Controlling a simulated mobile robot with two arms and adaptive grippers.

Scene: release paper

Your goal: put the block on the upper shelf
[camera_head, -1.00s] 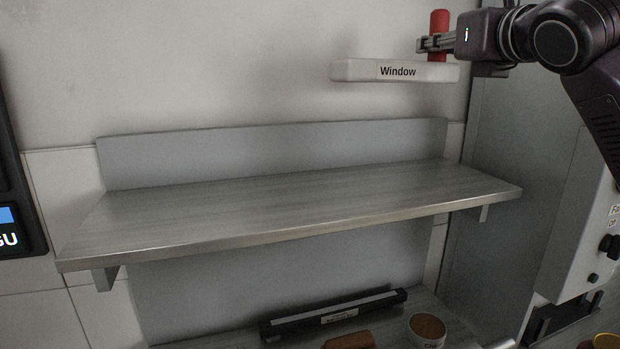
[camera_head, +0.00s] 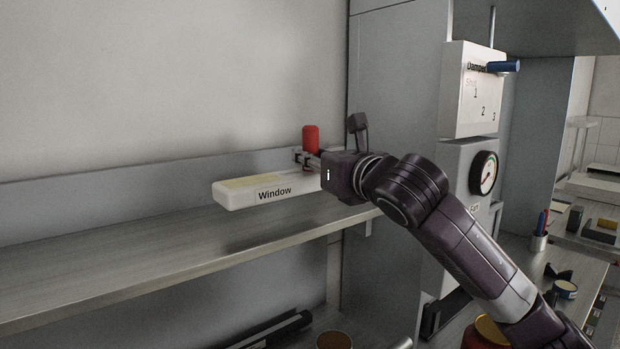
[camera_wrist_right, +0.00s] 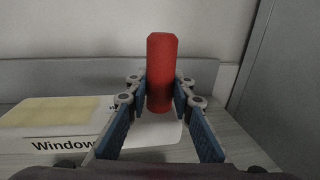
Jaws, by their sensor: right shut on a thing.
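The block (camera_head: 240,192) is long and white, with a "Window" label on its front, a pale yellow strip on top and a red upright handle (camera_head: 310,139) at its right end. My right gripper (camera_head: 308,158) is shut on the red handle. The block hangs level over the right part of the upper shelf (camera_head: 120,262), with a dark shadow below it; any gap to the shelf is small. In the right wrist view the red handle (camera_wrist_right: 161,75) stands between the two fingers, and the block (camera_wrist_right: 60,125) reaches out to the left. My left gripper is not in view.
A low grey back panel (camera_head: 60,210) runs behind the shelf. A tall grey cabinet side (camera_head: 400,100) stands right of the shelf end. A box with a gauge (camera_head: 483,172) is further right. The left of the upper shelf is bare. A lower shelf holds a dark bar (camera_head: 270,332).

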